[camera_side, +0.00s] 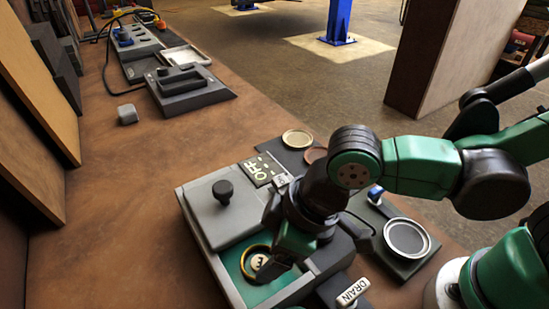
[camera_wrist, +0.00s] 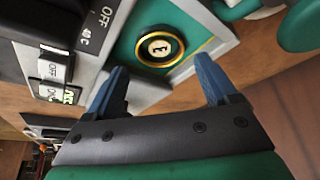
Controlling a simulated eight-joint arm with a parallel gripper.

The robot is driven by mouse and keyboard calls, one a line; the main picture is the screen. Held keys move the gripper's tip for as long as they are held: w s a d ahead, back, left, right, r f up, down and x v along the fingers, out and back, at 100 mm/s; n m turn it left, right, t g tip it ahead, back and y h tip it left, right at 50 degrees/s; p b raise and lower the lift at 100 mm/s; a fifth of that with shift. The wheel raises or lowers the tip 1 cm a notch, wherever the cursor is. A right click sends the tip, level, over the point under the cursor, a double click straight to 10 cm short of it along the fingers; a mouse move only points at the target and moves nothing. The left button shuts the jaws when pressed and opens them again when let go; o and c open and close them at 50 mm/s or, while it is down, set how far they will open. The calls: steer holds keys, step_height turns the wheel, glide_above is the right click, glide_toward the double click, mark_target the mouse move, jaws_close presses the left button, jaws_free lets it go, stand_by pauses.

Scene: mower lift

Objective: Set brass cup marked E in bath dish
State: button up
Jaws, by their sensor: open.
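A round brass-rimmed cup (camera_side: 247,252) with a pale lettered top sits in the green-floored recess of a grey bath unit (camera_side: 234,287). The mark on top looks like an E, seen turned. In the wrist view the cup (camera_wrist: 142,58) rests on the green floor (camera_wrist: 158,16) and looks upright. My gripper (camera_side: 280,262) is low over the recess beside the cup and partly covers it in the side view. In the wrist view my gripper's blue fingers (camera_wrist: 160,84) are spread apart, with nothing between them; the cup shows beyond their tips.
A grey lid with a black knob (camera_side: 223,191) covers the unit's left part. An OFF label (camera_side: 257,170) is behind, a DRAIN label (camera_side: 353,290) in front. A round metal dish (camera_side: 407,238) stands right, a brass-rimmed dish (camera_side: 297,138) behind.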

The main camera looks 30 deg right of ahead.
steer(key=v, duration=0.6)
steer(key=w+d+m+t+h, duration=0.1)
steer(key=w+d+m+t, duration=0.1)
steer(key=d, duration=0.7)
steer(key=w+d+m+t+h, duration=0.2)
steer(key=w+d+m, duration=0.2)
steer(key=d+m, duration=0.3)
steer(key=shift+d, duration=1.25)
steer(key=shift+w+r, duration=0.1)
